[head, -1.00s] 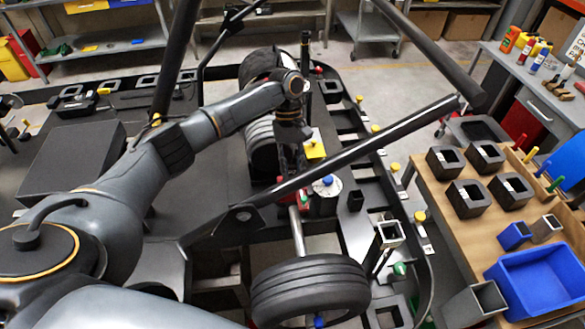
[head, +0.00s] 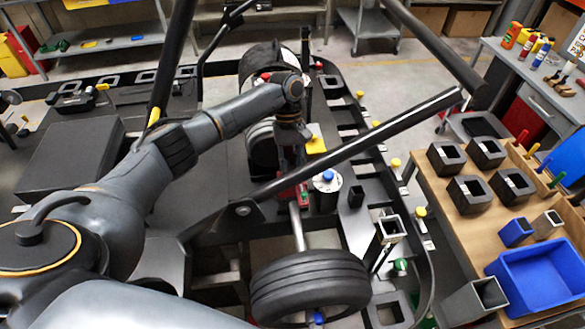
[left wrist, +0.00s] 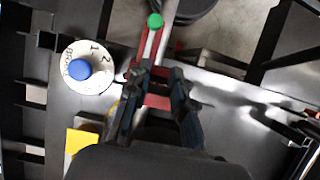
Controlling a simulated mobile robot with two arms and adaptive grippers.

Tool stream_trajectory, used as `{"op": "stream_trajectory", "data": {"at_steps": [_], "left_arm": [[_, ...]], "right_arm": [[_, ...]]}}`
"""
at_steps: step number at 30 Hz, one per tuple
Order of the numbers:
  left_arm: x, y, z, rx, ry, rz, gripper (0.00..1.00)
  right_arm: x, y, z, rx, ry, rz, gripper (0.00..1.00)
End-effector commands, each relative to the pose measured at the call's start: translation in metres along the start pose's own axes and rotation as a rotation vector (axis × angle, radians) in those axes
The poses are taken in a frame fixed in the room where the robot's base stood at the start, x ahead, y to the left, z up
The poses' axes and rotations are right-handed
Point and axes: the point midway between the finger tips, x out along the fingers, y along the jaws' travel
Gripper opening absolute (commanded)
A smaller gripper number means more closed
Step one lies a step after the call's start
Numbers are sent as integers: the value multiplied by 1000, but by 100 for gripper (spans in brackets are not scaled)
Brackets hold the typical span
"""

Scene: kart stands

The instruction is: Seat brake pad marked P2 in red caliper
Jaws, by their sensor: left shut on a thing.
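The red caliper (left wrist: 150,55) shows in the left wrist view as narrow red arms, with a green knob at its far end. In the head view the red caliper (head: 284,195) sits by the metal axle, partly covered by my gripper. My left gripper (left wrist: 157,92) is shut, its fingers at the near end of the caliper with red showing between and below them. In the head view the left gripper (head: 291,176) points down over the caliper. The brake pad is hidden between the fingers, and no P2 mark is readable. My right gripper is out of view.
A white dial with a blue knob (head: 328,176) stands beside the caliper; it also shows in the left wrist view (left wrist: 79,68). A black frame bar (head: 360,145) crosses just right of the gripper. A tyre (head: 310,285) is in front.

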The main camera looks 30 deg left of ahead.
Motion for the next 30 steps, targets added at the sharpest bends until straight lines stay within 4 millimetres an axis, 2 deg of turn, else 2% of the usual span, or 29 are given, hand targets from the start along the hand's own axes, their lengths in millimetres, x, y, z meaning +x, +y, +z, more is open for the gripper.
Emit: {"op": "stream_trajectory", "data": {"at_steps": [26, 27, 30], "left_arm": [[21, 0, -9, 0, -1, 1, 0], [21, 0, -8, 0, 0, 1, 29], [21, 0, -8, 0, 0, 0, 49]], "right_arm": [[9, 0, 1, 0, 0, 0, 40], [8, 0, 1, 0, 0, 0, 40], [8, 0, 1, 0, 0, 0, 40]]}}
